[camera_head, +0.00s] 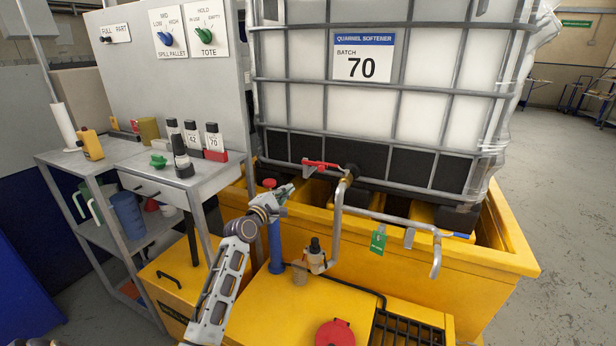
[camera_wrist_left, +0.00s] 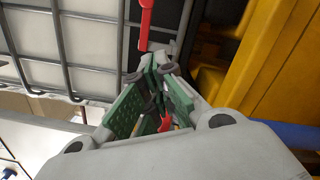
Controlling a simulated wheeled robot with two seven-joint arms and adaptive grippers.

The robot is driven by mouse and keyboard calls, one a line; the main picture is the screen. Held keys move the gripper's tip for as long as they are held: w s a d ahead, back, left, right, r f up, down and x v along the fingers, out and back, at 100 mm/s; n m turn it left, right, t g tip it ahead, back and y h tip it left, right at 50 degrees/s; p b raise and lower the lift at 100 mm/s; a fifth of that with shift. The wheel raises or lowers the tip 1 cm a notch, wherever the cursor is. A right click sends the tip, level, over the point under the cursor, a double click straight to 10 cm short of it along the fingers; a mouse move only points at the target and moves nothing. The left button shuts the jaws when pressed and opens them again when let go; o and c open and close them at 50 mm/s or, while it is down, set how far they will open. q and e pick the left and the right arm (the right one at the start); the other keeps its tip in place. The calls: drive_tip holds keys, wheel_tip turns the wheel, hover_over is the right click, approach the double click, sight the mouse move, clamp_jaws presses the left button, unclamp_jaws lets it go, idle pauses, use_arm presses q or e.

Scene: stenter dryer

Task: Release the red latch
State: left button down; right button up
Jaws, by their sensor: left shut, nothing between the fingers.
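A red latch-like handle (camera_head: 320,165) sits at the outlet valve (camera_head: 350,173) on the tote's lower front. A red bar, apparently the same handle, shows at the top of the left wrist view (camera_wrist_left: 145,22). My left gripper (camera_head: 287,191) is shut and empty, just left of and below the handle, apart from it. In the left wrist view its green-padded fingers (camera_wrist_left: 157,75) meet at the tips, short of the red bar. A small red patch (camera_wrist_left: 165,122) shows between the finger links; I cannot tell what it belongs to. My right gripper is not in view.
A blue post with a red top (camera_head: 274,240) stands close under my left gripper. The yellow spill pallet (camera_head: 480,262) surrounds the tote (camera_head: 290,100). A bench (camera_head: 205,178) with bottles stands left.

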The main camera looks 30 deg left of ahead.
use_arm(q)
drive_tip(key=shift+w, duration=0.2)
